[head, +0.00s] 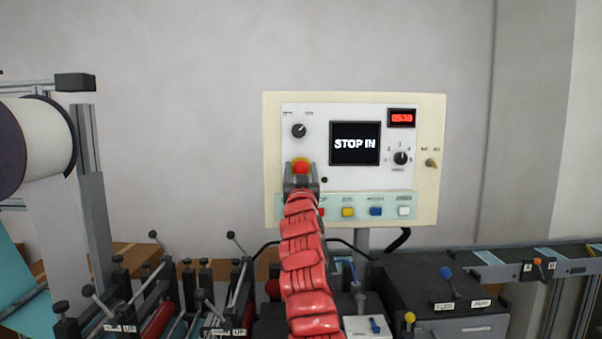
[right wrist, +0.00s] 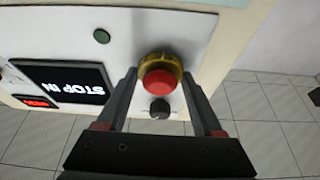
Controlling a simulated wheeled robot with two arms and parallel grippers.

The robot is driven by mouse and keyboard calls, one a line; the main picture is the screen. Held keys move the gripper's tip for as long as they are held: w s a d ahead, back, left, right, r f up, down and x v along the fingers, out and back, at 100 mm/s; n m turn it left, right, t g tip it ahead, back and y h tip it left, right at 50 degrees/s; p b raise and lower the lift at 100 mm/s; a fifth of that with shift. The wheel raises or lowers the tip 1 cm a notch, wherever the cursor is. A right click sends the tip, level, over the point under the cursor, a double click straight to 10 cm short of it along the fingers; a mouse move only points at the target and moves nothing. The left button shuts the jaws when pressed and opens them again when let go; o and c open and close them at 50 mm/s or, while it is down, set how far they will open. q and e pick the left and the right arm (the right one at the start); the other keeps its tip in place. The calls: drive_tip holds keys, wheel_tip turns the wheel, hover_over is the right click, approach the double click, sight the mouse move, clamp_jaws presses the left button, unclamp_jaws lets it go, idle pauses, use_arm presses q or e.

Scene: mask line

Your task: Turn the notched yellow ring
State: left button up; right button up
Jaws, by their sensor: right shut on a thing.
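The yellow ring (right wrist: 150,60) surrounds a red button (right wrist: 163,83) on the control panel, seen in the right wrist view. In the head view the ring (head: 301,159) shows as a thin yellow edge above the red button, at the panel's left side. My right gripper (head: 301,178) reaches up to it from below. In the right wrist view its two fingers (right wrist: 159,74) stand on either side of the ring and are shut on it. I cannot make out the ring's notch. My left gripper is not in view.
The cream panel (head: 272,140) also bears a "STOP IN" screen (head: 354,143), a red number display (head: 401,118), black knobs and a row of coloured buttons. Below stand machines with levers and rollers. A large white roll (head: 38,145) hangs at left. The wall behind is bare.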

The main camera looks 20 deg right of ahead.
drive_tip(key=shift+f+m+h+b, duration=0.15)
drive_tip(key=shift+m+h+b, duration=0.15)
drive_tip(key=shift+m+b, duration=0.45)
drive_tip(key=shift+m, duration=0.55)
drive_tip(key=shift+m+g+h, duration=0.3)
drive_tip(key=shift+m+h, duration=0.2)
drive_tip(key=shift+h, duration=0.1)
drive_tip(key=m, duration=0.1)
drive_tip(key=m+g+h+p, duration=0.1)
drive_tip(key=m, duration=0.2)
drive_tip(key=shift+a+r+m+g+h, duration=0.1)
drive_tip(key=shift+r+m+g+h, duration=0.2)
drive_tip(key=shift+h, duration=0.1)
drive_tip(key=shift+m+g+h+p, duration=0.55)
drive_tip(key=shift+m+p, duration=0.45)
drive_tip(key=shift+m, duration=0.9)
drive_tip(key=shift+f, duration=0.1)
